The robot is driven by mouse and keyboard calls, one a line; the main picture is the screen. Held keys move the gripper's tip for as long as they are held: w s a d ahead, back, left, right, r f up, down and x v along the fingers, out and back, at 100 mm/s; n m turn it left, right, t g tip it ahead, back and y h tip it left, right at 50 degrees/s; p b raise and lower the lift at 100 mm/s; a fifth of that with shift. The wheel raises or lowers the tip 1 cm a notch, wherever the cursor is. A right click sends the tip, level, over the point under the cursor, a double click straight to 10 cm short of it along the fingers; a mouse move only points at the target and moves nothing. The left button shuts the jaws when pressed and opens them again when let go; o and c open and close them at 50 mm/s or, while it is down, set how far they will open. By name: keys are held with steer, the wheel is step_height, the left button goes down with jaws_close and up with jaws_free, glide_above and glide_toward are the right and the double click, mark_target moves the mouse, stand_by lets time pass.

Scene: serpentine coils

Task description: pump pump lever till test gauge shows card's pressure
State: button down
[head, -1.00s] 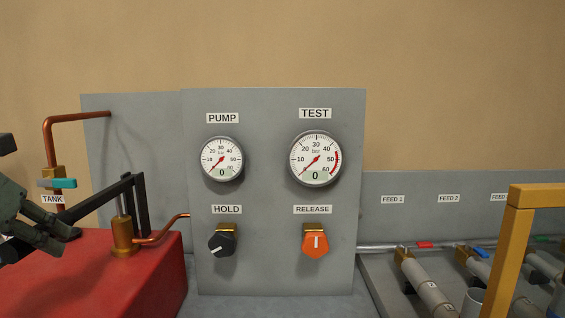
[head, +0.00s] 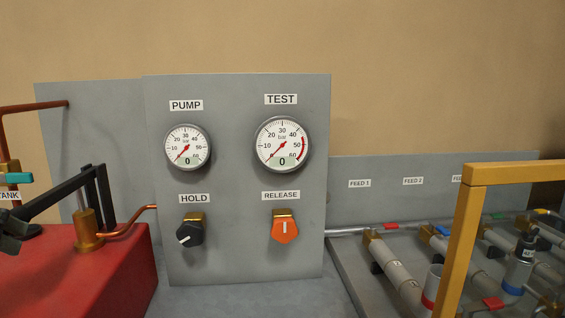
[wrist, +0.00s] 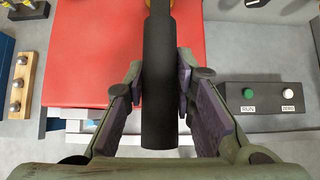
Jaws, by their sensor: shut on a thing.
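The black pump lever (head: 58,193) rises from the brass pump cylinder (head: 87,232) on the red tank (head: 110,272). In the wrist view the lever's dark handle (wrist: 157,85) lies between the finger pads of my gripper (wrist: 160,88), which is shut on it. In the head view only a small part of my gripper shows at the left edge. The TEST gauge (head: 282,143) and the PUMP gauge (head: 187,147) both read 0. The HOLD knob (head: 189,232) is black and the RELEASE knob (head: 285,229) is orange. No pressure card is seen.
A yellow frame (head: 470,215) stands at the right before pipes and FEED labels. A copper pipe and teal valve handle (head: 18,178) are at the left. The wrist view shows a box with RUN and ZERO buttons (wrist: 268,98) right of the red tank.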

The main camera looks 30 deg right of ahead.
step_height(320, 180, up, 4)
steer(key=g+p, duration=0.1)
steer(key=p, duration=0.2)
steer(key=shift+w+f, duration=0.1)
steer(key=shift+w+y+b, duration=0.1)
steer(key=shift+y+b, duration=0.3)
steer(key=shift+b, duration=0.05)
steer(key=shift+w+d+r+g+y, duration=0.15)
steer(key=shift+r+g, duration=0.3)
steer(key=shift+r, duration=0.55)
steer(key=shift+w+d+r+g+y, duration=0.1)
steer(key=shift+w+r+g, duration=0.3)
steer(key=shift+r, duration=0.55)
steer(key=shift+w+d+r+g+y, duration=0.1)
steer(key=shift+r+g, duration=0.45)
steer(key=shift+r, duration=0.45)
steer(key=c, duration=1.3)
jaws_free()
steer(key=shift+f, duration=0.1)
